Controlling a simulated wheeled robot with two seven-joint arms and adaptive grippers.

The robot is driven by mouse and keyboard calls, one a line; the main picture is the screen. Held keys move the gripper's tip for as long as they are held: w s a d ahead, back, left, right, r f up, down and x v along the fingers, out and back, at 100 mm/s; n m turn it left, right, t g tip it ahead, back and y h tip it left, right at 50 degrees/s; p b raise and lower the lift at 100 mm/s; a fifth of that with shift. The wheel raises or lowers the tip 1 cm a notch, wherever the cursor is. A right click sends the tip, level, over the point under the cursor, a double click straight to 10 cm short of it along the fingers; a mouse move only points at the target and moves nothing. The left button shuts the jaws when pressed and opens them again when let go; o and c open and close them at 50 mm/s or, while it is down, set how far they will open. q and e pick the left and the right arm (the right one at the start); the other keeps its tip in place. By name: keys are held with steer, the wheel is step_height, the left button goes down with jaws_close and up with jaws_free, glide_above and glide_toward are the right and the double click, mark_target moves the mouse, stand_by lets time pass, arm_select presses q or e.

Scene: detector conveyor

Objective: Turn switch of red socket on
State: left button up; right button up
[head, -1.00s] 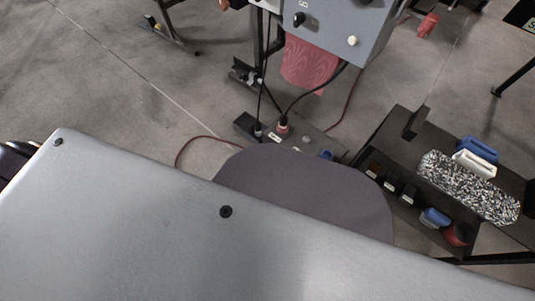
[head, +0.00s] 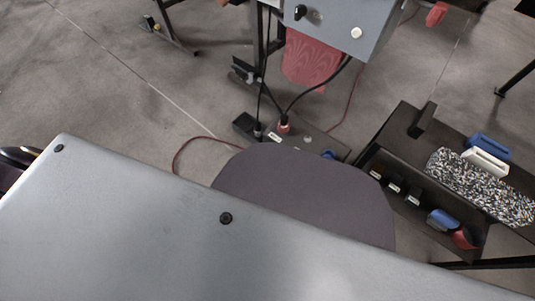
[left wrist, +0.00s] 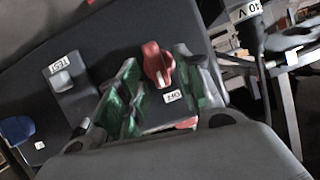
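In the left wrist view a red switch knob (left wrist: 157,65) stands on a dark panel, with a small white label (left wrist: 172,96) beside its base. My left gripper (left wrist: 158,72) has green finger pads, one on each side of the red knob. The fingers are apart; I cannot tell whether either pad touches the knob. In the head view a red socket (head: 283,127) with a black cable plugged into it sits on a dark unit on the floor. My left gripper is hidden in the head view. My right gripper is in neither view.
Left of the red knob are a grey switch (left wrist: 62,82) labelled TEST and a blue knob (left wrist: 17,129). In the head view a grey control box (head: 345,20) stands behind, and a dark shelf (head: 395,140) stands at right.

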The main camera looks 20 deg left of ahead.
arm_select(q)
steer(key=shift+w, duration=0.1)
steer(key=shift+c, duration=0.4)
jaws_close()
steer(key=shift+d+m+t+y, duration=0.2)
steer(key=shift+m+t+y, duration=0.1)
steer(key=shift+m+y, duration=0.55)
stand_by(0.3)
steer(key=shift+o, duration=0.4)
jaws_free()
steer(key=shift+s+a, duration=0.15)
steer(key=shift+s, duration=0.25)
